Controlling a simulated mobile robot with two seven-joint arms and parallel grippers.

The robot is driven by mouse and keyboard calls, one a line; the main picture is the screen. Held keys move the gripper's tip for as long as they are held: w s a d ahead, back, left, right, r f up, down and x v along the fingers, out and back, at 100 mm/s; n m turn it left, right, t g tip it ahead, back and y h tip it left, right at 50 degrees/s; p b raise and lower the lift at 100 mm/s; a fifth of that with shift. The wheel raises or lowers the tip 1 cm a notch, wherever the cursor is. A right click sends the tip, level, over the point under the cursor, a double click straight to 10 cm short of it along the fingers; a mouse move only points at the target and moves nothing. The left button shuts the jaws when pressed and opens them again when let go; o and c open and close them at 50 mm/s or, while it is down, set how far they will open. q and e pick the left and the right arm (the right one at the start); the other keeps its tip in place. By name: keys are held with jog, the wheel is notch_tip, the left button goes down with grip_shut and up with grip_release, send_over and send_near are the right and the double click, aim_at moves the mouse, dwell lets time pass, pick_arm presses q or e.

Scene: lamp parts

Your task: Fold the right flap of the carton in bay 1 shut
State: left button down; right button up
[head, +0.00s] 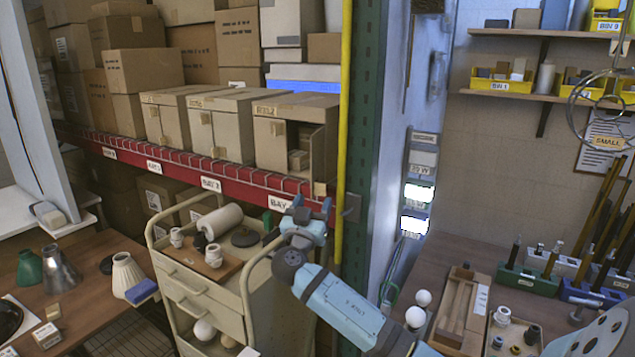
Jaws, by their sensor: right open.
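The carton (295,108) on the red shelf, above the label that seems to read BAY 1 (280,204), stands at the right end of the row. The left part of its front (269,145) is covered, with a small tab on it. The right part is open and shows small boxes inside (299,159). The right flap seems to stand out nearly edge-on at the right side; its exact angle is hard to tell. My right gripper (312,204) is open and empty, just below and in front of the carton's right side. My left gripper is not in view.
A yellow post (342,130) and green rack upright (370,150) stand close to the carton's right. Two more cartons stand to its left, the nearer one here (228,122). A beige cart (195,290) with lamp parts stands below the shelf, near my right gripper.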

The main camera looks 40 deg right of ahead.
aim_at(318, 188)
jog(key=p+x, duration=0.1)
jog(key=x, duration=0.3)
jog(key=shift+d+r, duration=0.1)
jog(key=shift+r, duration=0.1)
jog(key=shift+w+d, duration=0.3)
jog(key=shift+d, duration=0.1)
grip_shut()
jog(key=shift+w+a, duration=0.1)
